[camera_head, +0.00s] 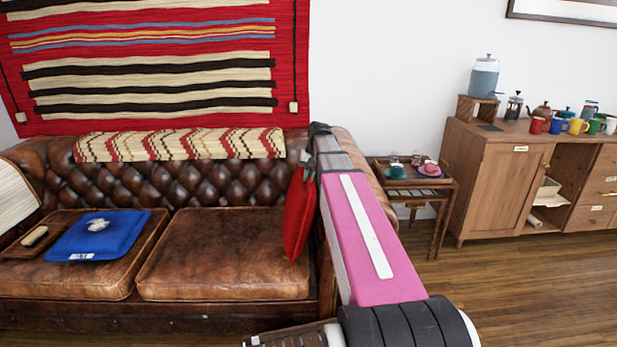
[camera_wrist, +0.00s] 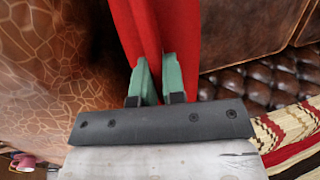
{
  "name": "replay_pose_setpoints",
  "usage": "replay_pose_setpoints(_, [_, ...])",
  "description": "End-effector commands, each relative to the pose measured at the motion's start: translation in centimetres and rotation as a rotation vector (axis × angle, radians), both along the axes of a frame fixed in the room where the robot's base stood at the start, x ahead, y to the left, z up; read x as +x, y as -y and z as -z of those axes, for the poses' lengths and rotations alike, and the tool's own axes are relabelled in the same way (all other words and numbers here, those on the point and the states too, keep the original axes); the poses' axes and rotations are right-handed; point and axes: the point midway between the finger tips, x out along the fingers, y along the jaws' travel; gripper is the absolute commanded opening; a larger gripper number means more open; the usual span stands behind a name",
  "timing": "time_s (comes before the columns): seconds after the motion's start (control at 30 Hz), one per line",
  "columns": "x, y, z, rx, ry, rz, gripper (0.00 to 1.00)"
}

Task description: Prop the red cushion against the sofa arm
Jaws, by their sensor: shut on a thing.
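The red cushion (camera_head: 299,216) stands on edge at the right end of the brown leather sofa (camera_head: 222,281), beside the right sofa arm (camera_head: 362,160). Its lower corner is at or close to the right seat cushion. My pink arm covers part of the sofa arm, so I cannot tell whether the cushion touches it. In the wrist view my gripper (camera_wrist: 158,80) has its green fingers closed on a fold of the red cushion (camera_wrist: 186,30). In the head view my gripper (camera_head: 308,162) is at the cushion's top, mostly hidden.
A zigzag throw (camera_head: 180,145) hangs over the backrest. A side table (camera_head: 436,190) and a wooden cabinet (camera_head: 492,180) stand to the right. The right seat is clear.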

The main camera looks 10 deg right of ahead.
Motion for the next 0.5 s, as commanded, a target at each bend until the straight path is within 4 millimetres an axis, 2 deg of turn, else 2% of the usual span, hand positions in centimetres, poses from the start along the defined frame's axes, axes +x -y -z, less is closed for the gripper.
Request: replay_pose_setpoints(0.5, [0.0, -0.01, 0.87, 0.001, 0.0, 0.0, 0.0])
